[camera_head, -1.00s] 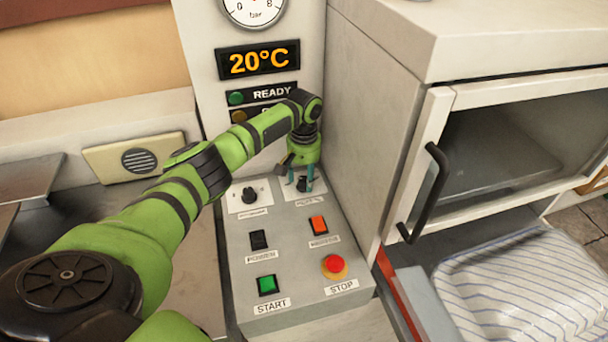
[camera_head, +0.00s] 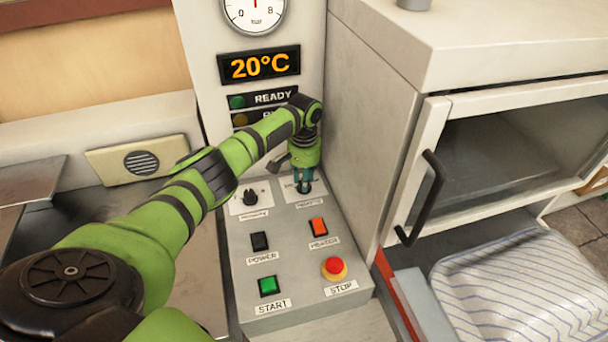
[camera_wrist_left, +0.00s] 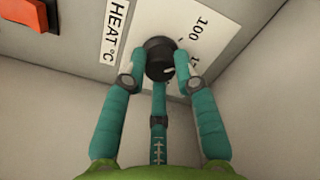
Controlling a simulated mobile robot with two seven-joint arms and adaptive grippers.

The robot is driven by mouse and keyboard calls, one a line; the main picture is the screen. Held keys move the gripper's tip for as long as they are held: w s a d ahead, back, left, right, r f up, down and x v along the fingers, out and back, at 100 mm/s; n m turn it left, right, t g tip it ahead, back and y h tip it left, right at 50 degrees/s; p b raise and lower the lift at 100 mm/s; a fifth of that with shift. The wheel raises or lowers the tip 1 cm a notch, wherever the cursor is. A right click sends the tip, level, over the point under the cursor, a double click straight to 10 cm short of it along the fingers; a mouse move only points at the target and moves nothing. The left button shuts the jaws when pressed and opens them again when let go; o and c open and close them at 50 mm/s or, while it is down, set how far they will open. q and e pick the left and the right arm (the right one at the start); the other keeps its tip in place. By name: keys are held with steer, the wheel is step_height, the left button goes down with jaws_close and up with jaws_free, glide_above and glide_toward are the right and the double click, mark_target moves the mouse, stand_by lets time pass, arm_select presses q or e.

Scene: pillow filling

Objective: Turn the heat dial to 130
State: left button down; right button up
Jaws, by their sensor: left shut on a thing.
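The heat dial (camera_wrist_left: 159,58) is a black round knob with a white mark on a white plate, seen in the left wrist view. The plate reads HEAT °C and 100; other numbers are partly hidden by a finger. My left gripper (camera_wrist_left: 160,75) is shut on the dial, with teal fingers on both sides and a third finger below. In the head view my left gripper (camera_head: 304,182) points down onto the dial at the back right of the control panel (camera_head: 288,284), hiding most of it. The display (camera_head: 259,65) reads 20°C. My right gripper is not in view.
The panel also holds another black dial (camera_head: 250,197), a black power switch (camera_head: 260,241), an orange heater switch (camera_head: 318,227), a green start button (camera_head: 268,286) and a red stop button (camera_head: 334,267). A cabinet wall (camera_head: 372,130) stands close right of the gripper.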

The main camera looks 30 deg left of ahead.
arm_select(q)
steer(key=m+p, duration=0.1)
steer(key=m, duration=0.2)
steer(key=shift+s+m, duration=0.1)
steer(key=shift+m, duration=0.3)
steer(key=shift+f+m, duration=0.15)
steer(key=shift+m, duration=2.15)
steer(key=c, duration=1)
jaws_free()
steer(key=shift+o, duration=0.2)
